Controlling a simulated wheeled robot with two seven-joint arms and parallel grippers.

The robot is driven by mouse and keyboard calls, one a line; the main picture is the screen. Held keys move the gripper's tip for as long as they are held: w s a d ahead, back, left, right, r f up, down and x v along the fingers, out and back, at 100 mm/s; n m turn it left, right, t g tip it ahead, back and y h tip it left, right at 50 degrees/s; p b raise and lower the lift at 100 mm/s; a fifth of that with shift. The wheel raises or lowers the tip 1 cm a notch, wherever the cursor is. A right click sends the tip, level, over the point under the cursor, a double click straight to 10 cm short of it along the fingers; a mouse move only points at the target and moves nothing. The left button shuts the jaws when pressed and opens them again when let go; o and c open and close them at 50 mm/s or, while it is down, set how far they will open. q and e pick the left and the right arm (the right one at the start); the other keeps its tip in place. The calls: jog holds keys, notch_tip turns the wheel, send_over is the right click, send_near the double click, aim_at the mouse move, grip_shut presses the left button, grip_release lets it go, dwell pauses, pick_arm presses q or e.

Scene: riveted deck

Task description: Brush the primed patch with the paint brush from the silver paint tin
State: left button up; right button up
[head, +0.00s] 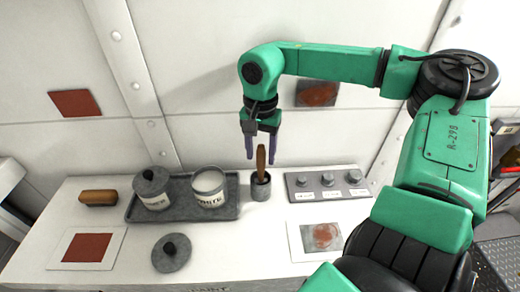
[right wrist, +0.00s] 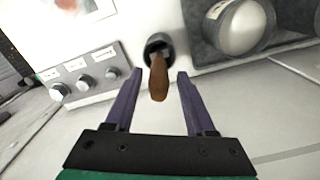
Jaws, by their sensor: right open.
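The paint brush stands upright, its brown handle (head: 261,158) up, in a small grey cup (head: 261,190); its bristles are hidden. My right gripper (head: 261,160) is open, pointing down, with a finger on either side of the handle. In the right wrist view the handle (right wrist: 159,80) shows between the open fingers, with gaps both sides. An open grey tin (head: 210,199) with pale contents and a lidded grey tin (head: 152,201) stand on a dark tray. Smooth red-brown patches are on the left wall (head: 75,103) and a bench card (head: 87,247). My left gripper is out of view.
The dark tray (head: 187,212) is left of the cup. A loose lid (head: 171,253) lies in front of it, and a brown-topped block (head: 98,197) sits left. A knob panel (head: 328,186) is right. Rusty patches show on the wall (head: 317,93) and a card (head: 321,237).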

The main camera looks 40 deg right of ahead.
jog(key=shift+s+r, duration=0.15)
jog(key=c, duration=0.4)
grip_shut()
jog(key=shift+r+p, duration=3.35)
jog(key=shift+r, duration=1.2)
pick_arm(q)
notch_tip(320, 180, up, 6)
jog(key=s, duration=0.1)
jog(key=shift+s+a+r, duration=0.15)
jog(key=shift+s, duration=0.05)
pick_arm(e)
jog(key=shift+f, duration=0.1)
